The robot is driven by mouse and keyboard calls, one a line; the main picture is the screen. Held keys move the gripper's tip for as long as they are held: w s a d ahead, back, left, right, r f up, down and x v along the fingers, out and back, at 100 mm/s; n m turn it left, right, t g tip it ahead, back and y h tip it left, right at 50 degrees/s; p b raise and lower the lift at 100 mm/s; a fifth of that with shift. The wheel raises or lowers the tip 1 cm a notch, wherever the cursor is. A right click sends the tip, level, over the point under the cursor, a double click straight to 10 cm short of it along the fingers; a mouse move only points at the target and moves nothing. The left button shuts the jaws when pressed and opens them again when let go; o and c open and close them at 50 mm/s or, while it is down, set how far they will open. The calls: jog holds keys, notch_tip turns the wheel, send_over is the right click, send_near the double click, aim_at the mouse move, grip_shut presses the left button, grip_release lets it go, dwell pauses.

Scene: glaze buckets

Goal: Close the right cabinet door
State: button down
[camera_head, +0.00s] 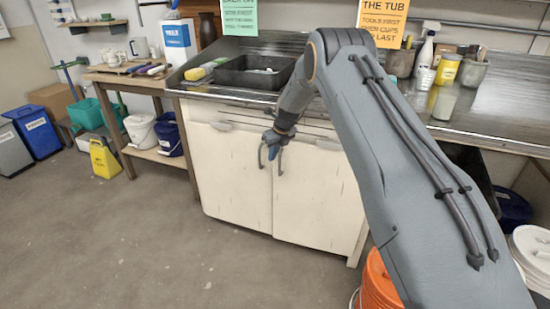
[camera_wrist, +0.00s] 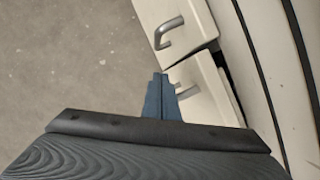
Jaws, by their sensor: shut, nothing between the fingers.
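The white cabinet has a left door (camera_head: 230,175) and a right door (camera_head: 318,200) below the metal counter. In the wrist view, the left door (camera_wrist: 196,22) is at the top and the right door (camera_wrist: 207,92) lies below it. A dark gap along the right door's upper edge shows it slightly ajar. Grey handles (camera_head: 262,155) (camera_head: 281,161) sit on either side of the seam. My gripper (camera_head: 271,145) is shut and empty, in front of the seam by the handles. It shows in the wrist view (camera_wrist: 160,82), partly covering the right door's handle; contact is unclear.
The counter (camera_head: 510,105) holds a black tray (camera_head: 240,78), bottles and tubs. An orange bucket (camera_head: 379,285) stands on the floor right of the cabinet. A bench (camera_head: 125,80) with buckets below is at the left. The floor (camera_head: 170,245) before the cabinet is clear.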

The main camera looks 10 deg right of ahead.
jog(key=shift+s+a, duration=0.1)
jog(key=shift+a, duration=0.05)
jog(key=s+a+r+p, duration=0.1)
jog(key=s+a+r, duration=0.3)
jog(key=s+r, duration=0.4)
jog(key=s+d+r+n, duration=0.3)
jog(key=s+r+n, duration=0.2)
jog(key=s+n, duration=0.2)
jog(key=s+d+r+n+g, duration=0.1)
jog(key=s+d+n, duration=0.1)
jog(key=s+n, duration=0.5)
jog(key=s+d+r+n+g+h, duration=0.1)
jog(key=s+n, duration=0.7)
jog(key=s, duration=1)
jog(key=s+d+r+n+g+h, duration=0.1)
jog(key=s+d+n, duration=0.3)
jog(key=s+n, duration=0.4)
jog(key=s, duration=0.5)
jog(key=shift+s+r+g, duration=0.15)
jog(key=shift+r+g, duration=0.15)
jog(key=shift+g, duration=0.1)
jog(key=shift+d, duration=0.1)
